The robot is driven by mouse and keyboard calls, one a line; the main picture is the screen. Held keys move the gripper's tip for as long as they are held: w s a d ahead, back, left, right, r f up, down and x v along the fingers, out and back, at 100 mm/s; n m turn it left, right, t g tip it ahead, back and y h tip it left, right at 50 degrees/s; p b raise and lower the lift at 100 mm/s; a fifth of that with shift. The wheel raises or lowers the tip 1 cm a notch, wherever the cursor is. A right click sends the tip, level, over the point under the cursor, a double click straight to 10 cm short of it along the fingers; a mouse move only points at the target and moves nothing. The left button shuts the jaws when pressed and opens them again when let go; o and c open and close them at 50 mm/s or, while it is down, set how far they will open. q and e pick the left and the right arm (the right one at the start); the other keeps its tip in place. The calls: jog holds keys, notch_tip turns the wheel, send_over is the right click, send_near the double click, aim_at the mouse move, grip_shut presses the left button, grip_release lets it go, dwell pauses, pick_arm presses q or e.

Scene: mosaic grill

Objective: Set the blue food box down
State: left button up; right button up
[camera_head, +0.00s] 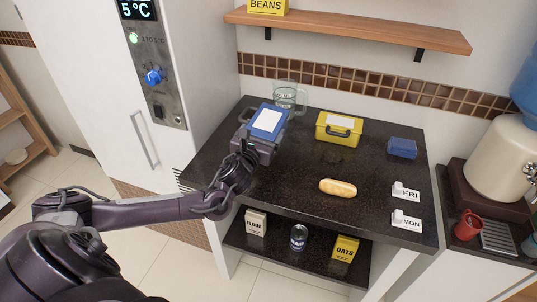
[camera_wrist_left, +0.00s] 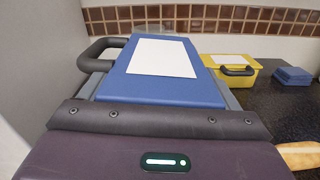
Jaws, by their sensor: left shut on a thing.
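The blue food box (camera_head: 268,122) with a white label on its lid is at the back left of the dark counter. It fills the middle of the left wrist view (camera_wrist_left: 178,94). My left gripper (camera_head: 262,136) is shut on it, and the gripper body hides its near side. In the head view the box is over the counter's left part; I cannot tell whether its underside touches the top. My right gripper is in neither view.
A glass mug (camera_head: 289,95) stands just behind the box. A yellow box (camera_head: 338,131), a folded blue cloth (camera_head: 402,148), a bread roll (camera_head: 338,187) and FRI (camera_head: 405,191) and MON (camera_head: 407,220) tags are on the counter (camera_head: 300,170).

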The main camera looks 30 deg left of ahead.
pick_arm(q)
notch_tip(320, 180, down, 11)
jog(key=shift+r+p, duration=0.2)
jog(key=shift+p, duration=0.1)
jog(key=o, duration=1.6)
jog(key=b+v, duration=0.1)
jog(key=v, duration=1.1)
jog(key=shift+f, duration=0.1)
